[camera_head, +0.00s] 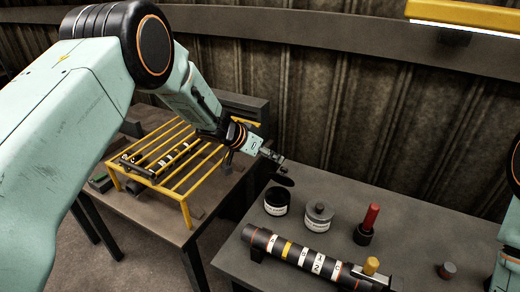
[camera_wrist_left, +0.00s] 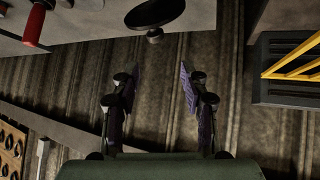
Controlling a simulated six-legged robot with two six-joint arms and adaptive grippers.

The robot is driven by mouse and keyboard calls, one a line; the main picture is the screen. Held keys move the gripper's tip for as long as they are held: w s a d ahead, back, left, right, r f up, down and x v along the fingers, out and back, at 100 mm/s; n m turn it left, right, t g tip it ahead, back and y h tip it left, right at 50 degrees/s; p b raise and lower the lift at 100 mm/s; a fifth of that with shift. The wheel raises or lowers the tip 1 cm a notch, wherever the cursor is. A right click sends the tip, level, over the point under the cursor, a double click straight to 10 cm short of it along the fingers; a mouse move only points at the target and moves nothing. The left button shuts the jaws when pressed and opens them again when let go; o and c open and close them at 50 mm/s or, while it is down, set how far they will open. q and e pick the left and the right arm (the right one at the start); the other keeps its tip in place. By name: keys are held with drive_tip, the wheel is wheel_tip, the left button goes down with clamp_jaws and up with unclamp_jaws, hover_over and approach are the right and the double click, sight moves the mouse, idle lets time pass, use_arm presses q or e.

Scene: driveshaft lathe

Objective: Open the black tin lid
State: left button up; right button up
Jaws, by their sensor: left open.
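The black tin (camera_head: 277,203) with a white label stands upright on the grey table, and its top looks open and dark. The black lid (camera_head: 285,180) shows above and slightly right of the tin, apart from its rim and tilted. In the left wrist view the lid (camera_wrist_left: 155,12) is a dark disc with a small knob towards my gripper. My left gripper (camera_head: 276,158) is just above the lid. Its fingers are apart with nothing between them (camera_wrist_left: 155,80), and the lid lies beyond the fingertips. My right gripper is out of view.
A red-handled tool (camera_head: 370,217) and a striped shaft (camera_head: 290,250) are on the same table (camera_head: 400,220). A yellow rack (camera_head: 185,195) stands on the left table, below my left arm.

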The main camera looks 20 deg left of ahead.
use_arm(q)
drive_tip(key=v, duration=0.4)
drive_tip(key=shift+s+a+r, duration=0.1)
drive_tip(key=shift+s+r, duration=0.15)
